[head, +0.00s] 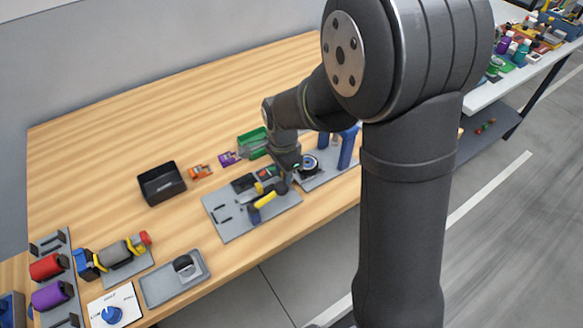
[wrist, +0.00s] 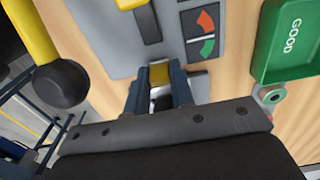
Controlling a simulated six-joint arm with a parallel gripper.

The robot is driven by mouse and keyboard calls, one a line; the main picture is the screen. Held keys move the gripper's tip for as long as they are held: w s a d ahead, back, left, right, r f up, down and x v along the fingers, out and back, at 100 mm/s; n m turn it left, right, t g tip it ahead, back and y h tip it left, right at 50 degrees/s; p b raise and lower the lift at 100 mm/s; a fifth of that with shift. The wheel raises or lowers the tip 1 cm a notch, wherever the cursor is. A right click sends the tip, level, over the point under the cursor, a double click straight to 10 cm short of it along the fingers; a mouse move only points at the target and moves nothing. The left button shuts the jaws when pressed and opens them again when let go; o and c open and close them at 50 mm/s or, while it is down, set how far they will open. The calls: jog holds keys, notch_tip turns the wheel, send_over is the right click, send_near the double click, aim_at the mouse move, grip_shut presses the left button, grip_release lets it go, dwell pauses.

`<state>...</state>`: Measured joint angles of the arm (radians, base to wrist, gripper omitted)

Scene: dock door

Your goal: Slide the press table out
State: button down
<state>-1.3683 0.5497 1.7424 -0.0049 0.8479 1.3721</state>
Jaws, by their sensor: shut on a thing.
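In the head view my gripper (head: 284,184) is low over the workbench, at the right part of a grey plate (head: 230,225) and mostly hidden by my own arm. In the wrist view my gripper (wrist: 161,92) is shut on a small yellow piece (wrist: 160,73) at the edge of a grey panel (wrist: 203,58). The panel carries a red and green gauge mark (wrist: 205,33). A yellow lever with a black knob (wrist: 62,82) stands left of my fingers, apart from them. I cannot tell which surface is the sliding press table.
A green tray marked GOOD (wrist: 290,45) lies right of the panel. Blue posts (head: 347,148) and a round dial (head: 310,164) stand right of my gripper. A black bin (head: 161,184) sits to the left. The bench's back left is clear.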

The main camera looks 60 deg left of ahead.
jog(key=shift+s, duration=0.25)
jog(key=c, duration=1.2)
grip_release()
jog(key=shift+c, duration=0.2)
notch_tip(320, 180, up, 18)
jog(key=shift+f, duration=0.25)
jog(key=shift+f, duration=0.1)
notch_tip(320, 180, down, 17)
jog(key=shift+w+f, duration=0.1)
jog(key=shift+f, duration=0.1)
jog(key=shift+w, duration=0.1)
